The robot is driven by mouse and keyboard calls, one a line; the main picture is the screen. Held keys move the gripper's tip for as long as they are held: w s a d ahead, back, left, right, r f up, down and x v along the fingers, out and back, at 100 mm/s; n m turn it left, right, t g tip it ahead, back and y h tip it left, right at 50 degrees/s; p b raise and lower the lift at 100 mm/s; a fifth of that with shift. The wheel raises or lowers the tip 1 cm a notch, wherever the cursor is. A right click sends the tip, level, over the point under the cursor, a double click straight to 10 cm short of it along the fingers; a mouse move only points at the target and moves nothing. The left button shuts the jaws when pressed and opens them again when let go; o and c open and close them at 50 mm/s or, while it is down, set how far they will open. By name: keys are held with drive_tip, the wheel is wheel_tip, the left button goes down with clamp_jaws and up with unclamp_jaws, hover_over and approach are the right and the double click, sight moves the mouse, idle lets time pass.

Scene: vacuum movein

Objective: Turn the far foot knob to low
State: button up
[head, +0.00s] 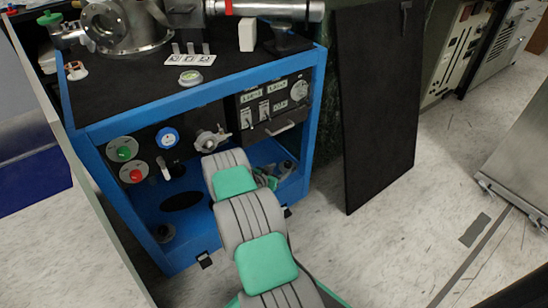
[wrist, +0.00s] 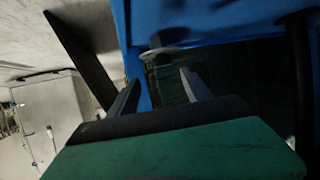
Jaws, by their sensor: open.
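The blue cart (head: 205,100) stands in front of me with an open lower bay. A dark round foot knob (head: 287,167) sits at the bay's right side. Another foot knob (head: 164,232) sits at the near left corner. My gripper (head: 268,181) is low in the bay, just left of the right knob and partly hidden by my arm. In the wrist view my gripper (wrist: 160,86) has its two fingers apart with nothing held. A greyish rounded piece, perhaps the foot knob (wrist: 163,52), shows just beyond the fingertips; contact and its setting cannot be told.
The cart's front carries green and red buttons (head: 123,153), a blue-rimmed gauge (head: 167,138) and a switch panel (head: 270,108). A black board (head: 378,100) leans right of the cart. A pale panel (head: 75,180) stands close at left.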

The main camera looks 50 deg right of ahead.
sight(288, 164)
drive_tip(key=shift+w+d+f, duration=0.1)
drive_tip(key=shift+w+d, duration=0.05)
drive_tip(key=shift+w, duration=0.1)
drive_tip(key=b+x, duration=0.3)
drive_tip(key=x, duration=0.4)
drive_tip(key=shift+w+d+b, duration=0.1)
drive_tip(key=shift+d+b, duration=0.15)
drive_tip(key=shift+b, duration=0.05)
clamp_jaws()
